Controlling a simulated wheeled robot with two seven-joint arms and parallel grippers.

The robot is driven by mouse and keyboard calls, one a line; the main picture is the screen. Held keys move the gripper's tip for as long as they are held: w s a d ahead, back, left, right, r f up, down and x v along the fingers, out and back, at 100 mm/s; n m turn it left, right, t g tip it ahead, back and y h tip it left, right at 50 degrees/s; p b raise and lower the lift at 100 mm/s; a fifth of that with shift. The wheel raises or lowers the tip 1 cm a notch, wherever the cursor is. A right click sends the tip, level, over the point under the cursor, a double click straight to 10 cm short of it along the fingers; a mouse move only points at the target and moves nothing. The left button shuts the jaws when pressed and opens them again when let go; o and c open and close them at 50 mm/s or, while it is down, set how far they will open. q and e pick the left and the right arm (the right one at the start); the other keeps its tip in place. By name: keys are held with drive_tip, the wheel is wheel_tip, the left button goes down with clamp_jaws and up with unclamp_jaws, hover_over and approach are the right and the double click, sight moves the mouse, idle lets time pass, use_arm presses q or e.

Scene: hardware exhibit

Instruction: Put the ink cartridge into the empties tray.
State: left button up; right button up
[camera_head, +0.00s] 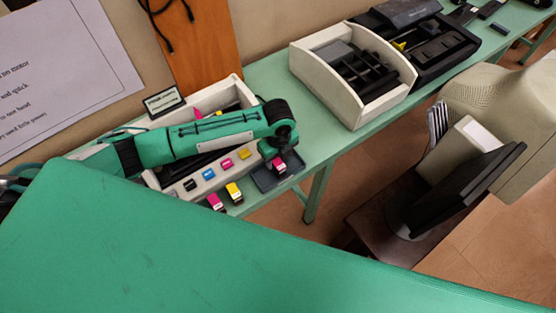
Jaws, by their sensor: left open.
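A small magenta cartridge with a white label (280,166) is at the dark empties tray (264,187), on the green table beside the pale printer. My left gripper (279,156) points down right above this cartridge and is open. Its fingers are small and partly hidden by the wrist, so I cannot tell whether they touch the cartridge. The cartridge appears to be within the tray's rim. Another magenta cartridge (215,203) and a yellow cartridge (234,193) are on the table left of the tray. My right gripper is out of view.
The pale printer (238,91) has a row of coloured markers on its front and lies partly under my left arm. A small sign (163,102) stands behind it. A white-sided machine (334,87) stands further right. The green table (297,140) is bare between them.

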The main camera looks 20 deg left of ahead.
sight(278, 162)
use_arm(q)
wheel_tip(278, 162, up, 10)
drive_tip(key=b, duration=0.1)
drive_tip(key=shift+b, duration=0.35)
drive_tip(key=shift+r, duration=0.1)
